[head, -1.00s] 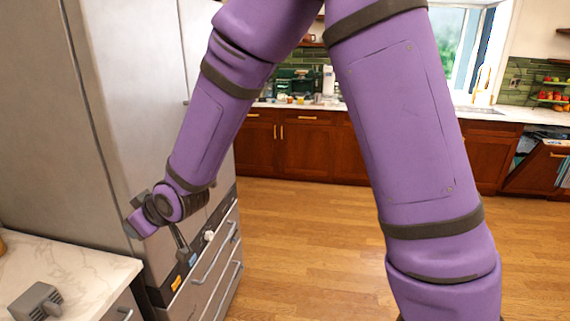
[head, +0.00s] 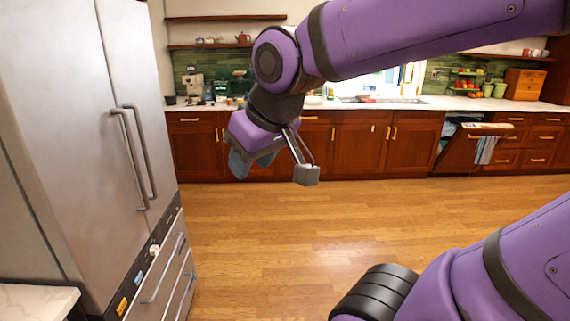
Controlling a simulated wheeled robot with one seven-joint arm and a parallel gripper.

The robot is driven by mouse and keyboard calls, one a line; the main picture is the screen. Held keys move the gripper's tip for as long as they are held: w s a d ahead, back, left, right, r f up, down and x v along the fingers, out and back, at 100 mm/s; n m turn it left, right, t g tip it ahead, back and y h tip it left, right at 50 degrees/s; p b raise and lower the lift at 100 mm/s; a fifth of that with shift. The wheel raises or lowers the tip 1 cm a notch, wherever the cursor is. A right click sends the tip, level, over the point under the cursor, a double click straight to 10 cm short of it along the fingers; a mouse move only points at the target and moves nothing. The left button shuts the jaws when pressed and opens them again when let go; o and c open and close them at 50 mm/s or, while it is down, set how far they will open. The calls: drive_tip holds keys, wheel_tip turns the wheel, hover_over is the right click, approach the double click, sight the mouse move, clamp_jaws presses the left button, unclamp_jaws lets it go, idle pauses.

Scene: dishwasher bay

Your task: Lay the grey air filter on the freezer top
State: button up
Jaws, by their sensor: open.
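My gripper (head: 272,168) hangs open in mid-air over the wood floor, left of the picture's middle. Its two grey fingertips are spread apart, and I see nothing held between them. I cannot make out a grey air filter in the head view now. No freezer top shows either. The tall steel fridge (head: 62,130) stands at the left with drawers below, and its top is cut off by the picture's edge. My gripper is to the right of the fridge and apart from it.
A pale countertop corner (head: 35,300) shows at the lower left. Wooden cabinets (head: 345,145) line the far wall under a long counter. At the right a dishwasher door (head: 460,150) is tilted partly open, with cloths beside it. The wood floor (head: 260,230) between is clear.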

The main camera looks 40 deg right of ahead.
drive_tip(key=s+d+m, duration=0.1)
drive_tip(key=s+d, duration=0.1)
drive_tip(key=s, duration=0.3)
drive_tip(key=shift+s+g, duration=0.4)
